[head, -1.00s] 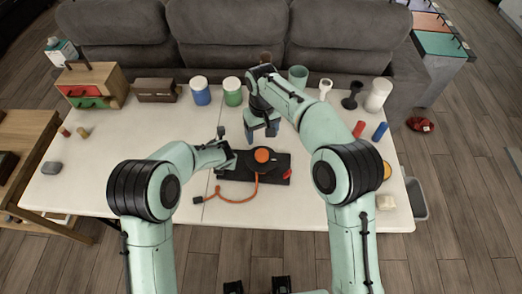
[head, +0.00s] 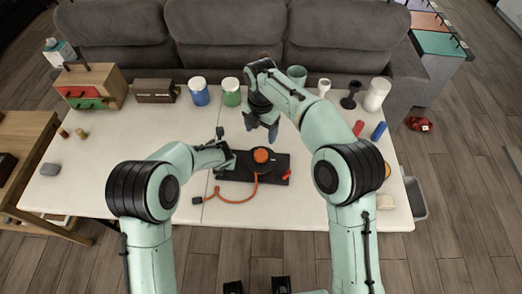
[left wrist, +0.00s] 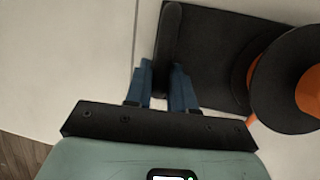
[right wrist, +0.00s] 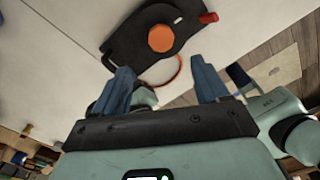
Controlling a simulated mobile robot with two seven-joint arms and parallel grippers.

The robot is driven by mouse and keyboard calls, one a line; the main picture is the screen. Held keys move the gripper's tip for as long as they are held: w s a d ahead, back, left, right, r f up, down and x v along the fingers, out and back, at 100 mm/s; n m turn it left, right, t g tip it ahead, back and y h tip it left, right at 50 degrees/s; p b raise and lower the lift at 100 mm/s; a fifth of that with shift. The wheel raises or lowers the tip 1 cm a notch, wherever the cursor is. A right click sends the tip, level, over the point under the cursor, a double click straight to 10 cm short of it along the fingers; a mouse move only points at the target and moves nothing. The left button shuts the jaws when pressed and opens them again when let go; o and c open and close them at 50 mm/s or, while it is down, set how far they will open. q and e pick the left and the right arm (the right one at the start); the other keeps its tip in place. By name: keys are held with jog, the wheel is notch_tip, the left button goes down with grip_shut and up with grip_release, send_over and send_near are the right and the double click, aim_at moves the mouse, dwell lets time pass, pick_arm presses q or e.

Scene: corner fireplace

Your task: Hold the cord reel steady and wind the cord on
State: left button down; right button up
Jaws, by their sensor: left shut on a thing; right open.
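The cord reel is a black drum with an orange hub (head: 262,155) on a dark base plate (head: 234,174), near the table's middle. A small red knob (head: 286,174) sits at its right; it also shows in the right wrist view (right wrist: 208,17). The orange cord (head: 238,201) runs from the reel in a loose curve to a dark plug (head: 197,200) on the table. My left gripper (left wrist: 164,78) is shut on the black upright handle (left wrist: 169,35) at the base's left end. My right gripper (head: 261,128) is open and empty, above and behind the reel.
Blue (head: 199,91) and green (head: 231,91) jars, a brown box (head: 155,91) and a drawer chest (head: 90,88) line the back. Red (head: 358,128) and blue (head: 379,131) cylinders lie at right.

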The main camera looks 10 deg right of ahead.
aim_at(261, 153)
notch_tip(261, 153, down, 12)
jog(key=shift+r+n, duration=0.1)
jog(key=shift+n, duration=1)
jog(key=c, duration=1.1)
